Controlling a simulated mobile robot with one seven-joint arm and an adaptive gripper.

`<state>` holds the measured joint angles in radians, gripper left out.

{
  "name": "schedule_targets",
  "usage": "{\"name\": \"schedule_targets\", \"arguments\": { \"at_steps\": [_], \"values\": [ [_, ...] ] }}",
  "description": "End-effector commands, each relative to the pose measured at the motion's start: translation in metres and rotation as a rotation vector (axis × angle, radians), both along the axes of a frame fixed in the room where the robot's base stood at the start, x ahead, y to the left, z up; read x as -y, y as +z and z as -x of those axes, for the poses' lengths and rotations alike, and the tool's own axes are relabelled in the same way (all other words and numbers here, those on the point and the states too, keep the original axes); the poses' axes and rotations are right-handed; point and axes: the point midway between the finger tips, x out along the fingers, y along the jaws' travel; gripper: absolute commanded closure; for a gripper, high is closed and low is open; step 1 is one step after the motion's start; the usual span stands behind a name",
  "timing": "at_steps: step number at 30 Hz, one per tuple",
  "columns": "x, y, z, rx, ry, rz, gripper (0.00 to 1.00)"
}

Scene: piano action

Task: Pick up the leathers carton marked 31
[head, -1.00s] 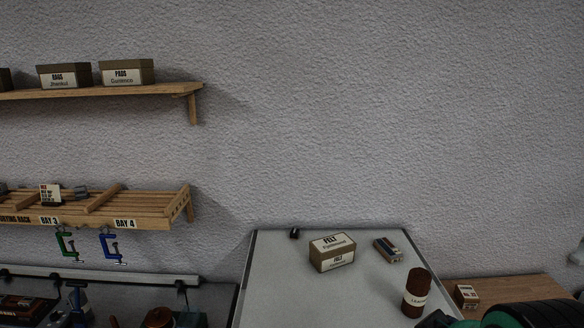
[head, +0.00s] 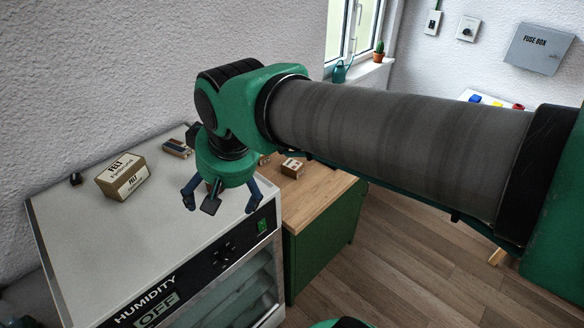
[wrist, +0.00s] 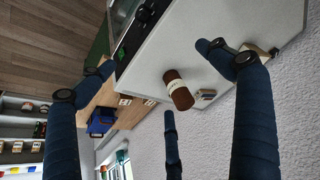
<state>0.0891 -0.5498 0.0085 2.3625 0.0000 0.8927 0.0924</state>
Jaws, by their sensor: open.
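Two small brown cartons with pale labels stand on the wooden bench top. The nearer carton (head: 292,168) is in clear view; the other (head: 264,159) is partly hidden behind my gripper. Their numbers are too small to read, so I cannot tell which is marked 31. They also show small in the wrist view, one carton (wrist: 124,101) near the bench edge. My gripper (head: 214,200) is open and empty, fingers pointing down, above the right side of the humidity cabinet, left of the cartons. In the wrist view a brown labelled cylinder (wrist: 178,88) lies beneath the open fingers.
The humidity cabinet (head: 75,240) has a flat pale top bearing a felt box (head: 122,178) and a small block-like box (head: 177,149). The wooden bench (head: 318,190) adjoins it on the right, its front part clear. A wall and window stand behind.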

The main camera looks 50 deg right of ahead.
Motion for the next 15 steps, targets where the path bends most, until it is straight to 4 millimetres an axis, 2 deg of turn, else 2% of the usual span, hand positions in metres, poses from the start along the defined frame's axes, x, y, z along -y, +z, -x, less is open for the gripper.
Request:
{"name": "schedule_targets", "arguments": {
  "at_steps": [1, 7, 15],
  "values": [
    [0.007, 0.005, -0.012, -0.012, -0.026, -0.007, 0.09],
    [0.032, 0.014, -0.053, -0.043, -0.120, -0.030, 0.09],
    [0.073, 0.017, -0.108, -0.085, -0.250, -0.062, 0.09]
  ]
}}
